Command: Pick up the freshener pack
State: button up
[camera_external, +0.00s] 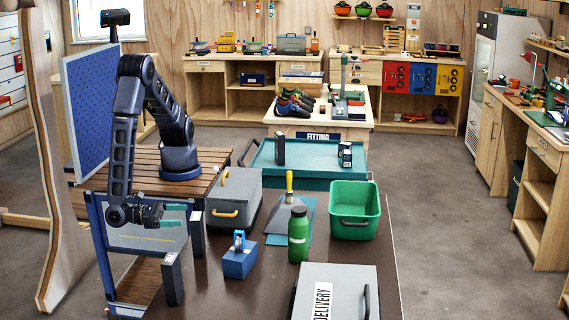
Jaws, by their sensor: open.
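No readable label marks the freshener pack, so I cannot tell which object it is. Slim dark upright packs stand near my gripper: one at the table's front left (173,279) and one just behind it (197,234). A similar dark pack (280,149) and a pack with a pale label (345,155) stand at the teal tray. My gripper (179,215) has teal fingers pointing right, spread apart with nothing seen between them. It hangs left of the rear slim pack and above the front one; the exact gap is unclear.
A blue block with a loop (240,262), green bottle (299,236), grey case (233,196), green bin (355,211) and delivery box (335,292) crowd the dark table (215,300). The teal tray (262,177) lies behind. A blue pegboard (92,107) stands beside my arm.

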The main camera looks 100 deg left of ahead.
aim_at(196, 216)
jog(key=shift+w+a+f, duration=0.1)
jog(key=shift+w+a, duration=0.05)
jog(key=shift+w, duration=1.6)
jog(key=shift+w+a+f, duration=0.1)
jog(key=shift+w, duration=1.65)
jog(key=shift+c, duration=0.2)
jog(key=c, duration=1.3)
jog(key=shift+c, duration=0.2)
jog(key=shift+r, duration=0.15)
